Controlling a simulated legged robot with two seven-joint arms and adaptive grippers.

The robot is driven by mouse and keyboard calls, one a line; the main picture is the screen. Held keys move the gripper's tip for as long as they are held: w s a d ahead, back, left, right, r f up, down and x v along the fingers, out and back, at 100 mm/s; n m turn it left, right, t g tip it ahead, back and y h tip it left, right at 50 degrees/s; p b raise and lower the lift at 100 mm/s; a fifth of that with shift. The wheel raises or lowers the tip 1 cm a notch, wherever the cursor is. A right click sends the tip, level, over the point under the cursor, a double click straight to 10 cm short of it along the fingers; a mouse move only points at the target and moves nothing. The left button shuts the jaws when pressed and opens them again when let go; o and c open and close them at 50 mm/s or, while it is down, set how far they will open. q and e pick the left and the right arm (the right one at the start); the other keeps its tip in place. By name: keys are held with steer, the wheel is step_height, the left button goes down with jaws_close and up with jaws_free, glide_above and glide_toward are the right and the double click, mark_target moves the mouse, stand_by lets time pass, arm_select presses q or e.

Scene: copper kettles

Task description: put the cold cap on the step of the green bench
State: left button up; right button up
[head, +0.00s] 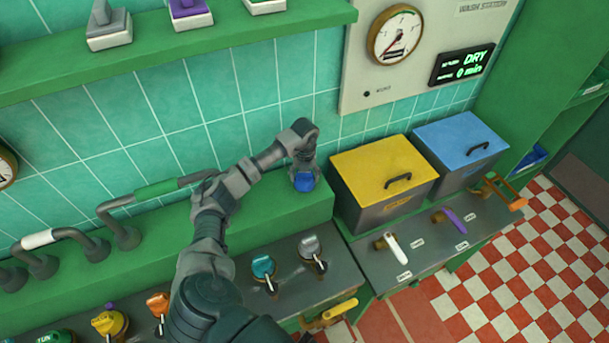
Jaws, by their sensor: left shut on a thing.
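The cold cap appears to be the small blue cap (304,182) at the right end of the green bench's raised step (262,212). My left gripper (304,168) reaches in from above and is shut on the blue cap. The gripper hides the cap's upper part. I cannot tell whether the cap's underside touches the step or hangs just over it. My right gripper is not in view.
A yellow-lidded box (375,165) and a blue-lidded box (460,140) stand just right of the step. Bent grey pipes (125,235) rise from the step's left part. Teal (264,269) and grey (310,247) taps sit in front. A green shelf (180,55) runs above.

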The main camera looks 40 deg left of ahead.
arm_select(q)
steer(key=shift+f, duration=0.4)
steer(key=o, duration=1.1)
step_height(320, 180, up, 12)
steer(key=shift+f, duration=0.1)
